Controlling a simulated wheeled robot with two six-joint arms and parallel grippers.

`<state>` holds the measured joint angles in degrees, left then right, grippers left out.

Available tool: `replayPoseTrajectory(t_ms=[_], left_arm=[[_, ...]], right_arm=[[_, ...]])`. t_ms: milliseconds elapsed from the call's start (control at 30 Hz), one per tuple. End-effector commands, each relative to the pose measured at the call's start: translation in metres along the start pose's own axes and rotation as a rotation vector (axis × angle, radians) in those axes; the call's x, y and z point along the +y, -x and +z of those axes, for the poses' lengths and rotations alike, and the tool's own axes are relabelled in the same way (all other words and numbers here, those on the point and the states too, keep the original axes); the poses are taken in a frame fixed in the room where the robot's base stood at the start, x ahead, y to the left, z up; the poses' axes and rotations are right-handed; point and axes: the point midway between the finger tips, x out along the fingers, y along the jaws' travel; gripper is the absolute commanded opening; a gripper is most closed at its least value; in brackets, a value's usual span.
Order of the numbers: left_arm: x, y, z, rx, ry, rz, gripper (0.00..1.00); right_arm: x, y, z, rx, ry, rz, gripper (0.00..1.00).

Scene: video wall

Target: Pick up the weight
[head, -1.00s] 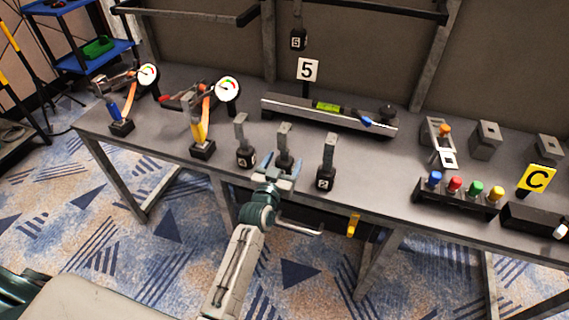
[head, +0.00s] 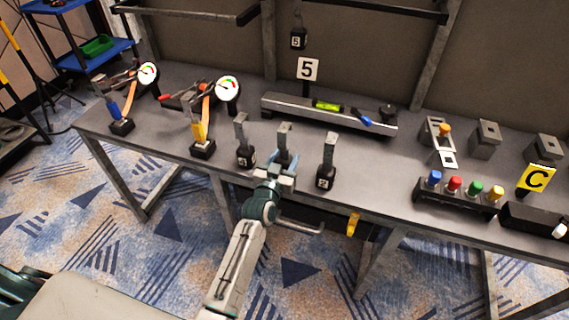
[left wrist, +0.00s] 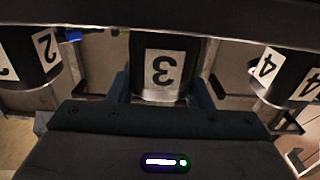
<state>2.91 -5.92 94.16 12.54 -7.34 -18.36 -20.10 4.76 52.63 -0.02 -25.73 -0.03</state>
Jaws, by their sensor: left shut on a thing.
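Three dark weights with grey upright handles stand in a row along the bench's front edge. The middle weight, labelled 3 (head: 284,140), is between the jaws of my left gripper (head: 281,170). That gripper is shut on it low down, from the front. In the left wrist view the weight's 3 label (left wrist: 164,70) shows upside down between the fingers. The weight labelled 4 (head: 243,148) stands to its left and the weight labelled 2 (head: 326,168) to its right, both apart from the gripper. The gripper hides the middle weight's base. My right gripper is not in view.
Behind the weights lies a long grey rail with a green level (head: 328,106). Two gauge devices (head: 202,140) stand to the left. A row of coloured buttons (head: 455,186) is to the right. A small weight (head: 298,40) hangs above the 5 sign (head: 307,69).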

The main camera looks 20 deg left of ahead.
Motion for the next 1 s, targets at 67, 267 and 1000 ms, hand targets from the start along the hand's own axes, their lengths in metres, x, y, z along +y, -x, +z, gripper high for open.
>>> replayPoseTrajectory(t_ms=[67,267,1000], left_arm=[[0.000,-0.001,-0.003,0.005,0.000,-0.001,0.00],[0.000,-0.001,-0.012,0.008,0.001,0.000,0.00],[-0.015,0.063,-0.041,0.004,-0.002,0.000,0.00]], right_arm=[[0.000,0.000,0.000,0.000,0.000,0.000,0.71],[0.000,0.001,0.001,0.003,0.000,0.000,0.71],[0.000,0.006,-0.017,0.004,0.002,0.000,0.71]])
